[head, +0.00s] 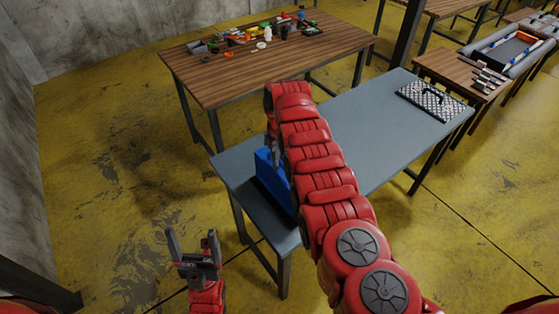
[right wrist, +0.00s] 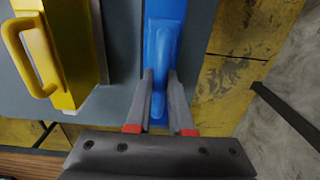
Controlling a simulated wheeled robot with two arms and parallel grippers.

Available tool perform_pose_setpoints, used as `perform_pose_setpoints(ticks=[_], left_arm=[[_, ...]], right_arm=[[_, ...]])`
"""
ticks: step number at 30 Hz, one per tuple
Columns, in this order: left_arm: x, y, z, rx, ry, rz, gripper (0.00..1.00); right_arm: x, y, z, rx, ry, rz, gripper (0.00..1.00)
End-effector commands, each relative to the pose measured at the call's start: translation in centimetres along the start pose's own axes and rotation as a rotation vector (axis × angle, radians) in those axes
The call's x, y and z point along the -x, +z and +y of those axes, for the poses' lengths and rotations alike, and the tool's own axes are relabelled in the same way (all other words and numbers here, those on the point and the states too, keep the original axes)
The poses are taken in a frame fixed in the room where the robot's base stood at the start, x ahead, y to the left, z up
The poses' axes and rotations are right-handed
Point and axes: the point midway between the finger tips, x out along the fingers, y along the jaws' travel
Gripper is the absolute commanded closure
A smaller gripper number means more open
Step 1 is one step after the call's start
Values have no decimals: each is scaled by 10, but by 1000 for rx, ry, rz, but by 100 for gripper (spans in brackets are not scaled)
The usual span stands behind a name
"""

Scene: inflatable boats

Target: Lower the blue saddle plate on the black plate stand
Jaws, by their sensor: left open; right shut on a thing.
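The blue saddle plate (head: 272,178) is at the left end of the grey-blue table, partly hidden by my right arm. It also shows in the right wrist view (right wrist: 165,25), with its raised blue grip between my fingers. My right gripper (right wrist: 160,80) is shut on that grip. Whether the plate touches the tabletop or hangs just above it, I cannot tell. My left gripper (head: 192,238) is open and empty, low in front of the table's left end. I cannot clearly make out the black plate stand; my right arm covers much of the table.
A yellow piece with a handle (right wrist: 75,50) stands beside the blue plate in the right wrist view. A patterned plate with a black handle (head: 435,100) lies at the grey-blue table's (head: 370,150) far right. A wooden table (head: 250,70) with small items stands behind.

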Motion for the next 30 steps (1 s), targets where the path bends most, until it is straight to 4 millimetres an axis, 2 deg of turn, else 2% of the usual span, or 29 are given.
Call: perform_pose_setpoints(ticks=[30], left_arm=[[15, 2, 1, 0, 0, 0, 20]], right_arm=[[-20, 0, 0, 0, 0, 1, 100]])
